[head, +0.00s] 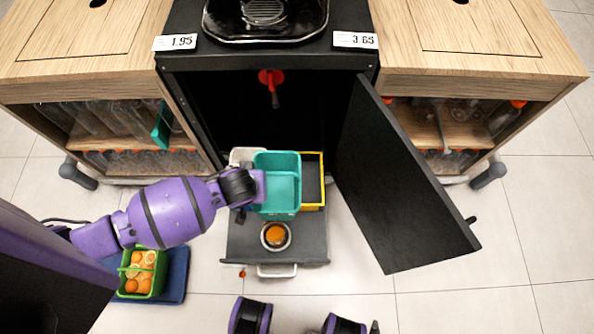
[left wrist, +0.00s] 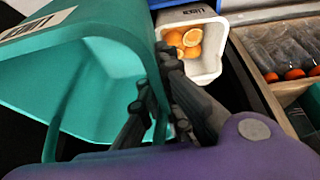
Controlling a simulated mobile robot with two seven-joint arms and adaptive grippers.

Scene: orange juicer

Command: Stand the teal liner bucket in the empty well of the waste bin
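The teal liner bucket (head: 284,187) is in my left gripper (head: 260,187), above the pulled-out drawer of the waste bin (head: 240,240). In the left wrist view the left gripper (left wrist: 165,100) has its fingers on both sides of the wall of the bucket (left wrist: 95,90). The bucket's open top faces the head camera. A yellow-rimmed well (head: 322,180) shows dark and empty at the bucket's right, partly covered by it. A white liner (head: 240,155) sits at the left, mostly hidden; the wrist view shows orange halves in it (left wrist: 207,65).
A cup with orange content (head: 276,235) stands at the drawer's front. The black cabinet door (head: 400,180) stands open at the right. A green basket of oranges (head: 142,272) rests on a blue mat (head: 176,275) at the lower left. Wooden cabinets flank the juicer.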

